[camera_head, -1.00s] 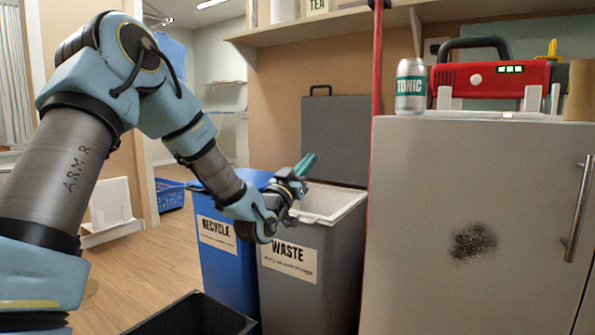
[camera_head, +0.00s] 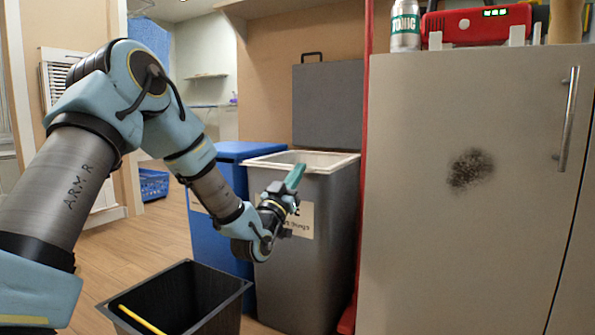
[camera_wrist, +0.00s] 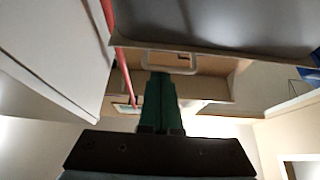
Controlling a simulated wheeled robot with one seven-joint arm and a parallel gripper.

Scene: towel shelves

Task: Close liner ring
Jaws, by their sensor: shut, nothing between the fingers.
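The grey waste bin (camera_head: 325,270) stands beside the fridge-like cabinet. A white ring (camera_head: 345,162) lies around its open top, and its dark grey lid (camera_head: 328,103) stands upright behind. My gripper (camera_head: 296,174) has green fingers, shut together and empty, pointing up and right in front of the bin's upper front. Their tips overlap the ring's front edge in the head view; whether they touch it cannot be told. In the wrist view the shut fingers (camera_wrist: 162,85) point toward a pale frame-shaped outline that I cannot identify, and a grey surface fills the top.
A blue recycle bin (camera_head: 233,165) stands left of the waste bin. A black open bin (camera_head: 235,290) is on the floor in front. The pale cabinet (camera_head: 415,220) and a red pole (camera_head: 364,150) bound the right side. Wooden floor (camera_head: 150,240) is free at left.

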